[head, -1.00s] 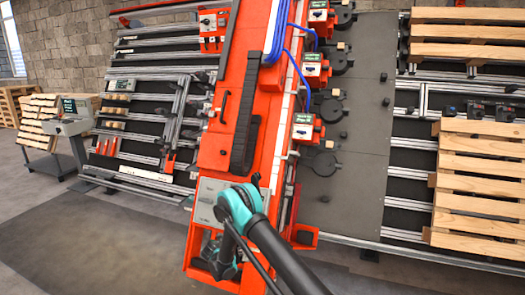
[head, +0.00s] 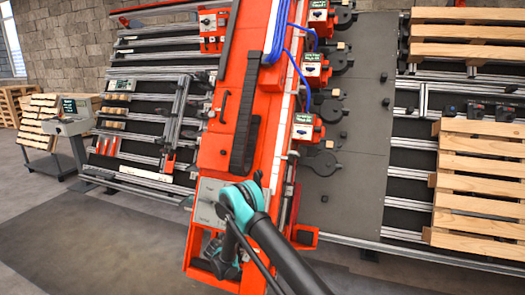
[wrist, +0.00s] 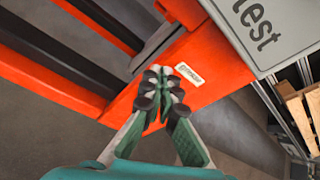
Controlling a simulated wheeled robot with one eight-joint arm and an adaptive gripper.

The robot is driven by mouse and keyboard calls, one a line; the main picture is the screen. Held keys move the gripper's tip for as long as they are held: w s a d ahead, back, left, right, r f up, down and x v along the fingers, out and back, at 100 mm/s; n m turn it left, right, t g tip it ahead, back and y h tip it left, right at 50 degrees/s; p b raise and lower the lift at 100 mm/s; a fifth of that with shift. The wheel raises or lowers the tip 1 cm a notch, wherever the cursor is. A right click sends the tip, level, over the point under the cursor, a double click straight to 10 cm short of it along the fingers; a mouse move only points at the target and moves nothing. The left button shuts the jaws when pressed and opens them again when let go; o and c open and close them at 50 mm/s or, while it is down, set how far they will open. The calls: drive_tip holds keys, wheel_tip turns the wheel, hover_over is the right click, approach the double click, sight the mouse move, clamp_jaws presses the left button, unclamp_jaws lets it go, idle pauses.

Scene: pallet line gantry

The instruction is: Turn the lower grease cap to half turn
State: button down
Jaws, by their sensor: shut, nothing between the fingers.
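In the wrist view my gripper (wrist: 160,80) is shut, with its fingertips together in front of the lower orange panel of the gantry column (wrist: 205,62). A small pale label (wrist: 188,74), whose text looks like "grease", is on that panel just right of the fingertips. I cannot make out the lower grease cap; it may be hidden behind the fingers. I cannot tell whether the fingers touch the panel.
A grey panel with lettering (wrist: 270,25) is just above the label. Wooden pallets (head: 475,180) stand on the right. A console (head: 70,125) stands far left. The grey floor (head: 90,240) left of the column is clear.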

drive_tip(key=shift+s+d+r, duration=0.1)
drive_tip(key=shift+d+r, duration=0.1)
drive_tip(key=shift+d, duration=0.3)
drive_tip(key=shift+s+d+r, duration=0.1)
drive_tip(key=shift+d+r, duration=0.1)
drive_tip(key=shift+d, duration=0.3)
drive_tip(key=shift+w+r, duration=0.1)
idle(0.3)
drive_tip(key=shift+w+r, duration=0.1)
drive_tip(key=shift+r, duration=0.15)
drive_tip(key=v, duration=0.3)
drive_tip(key=s+f+v, duration=0.1)
drive_tip(key=v, duration=0.1)
drive_tip(key=shift+s+r, duration=0.25)
drive_tip(key=shift+r, duration=0.05)
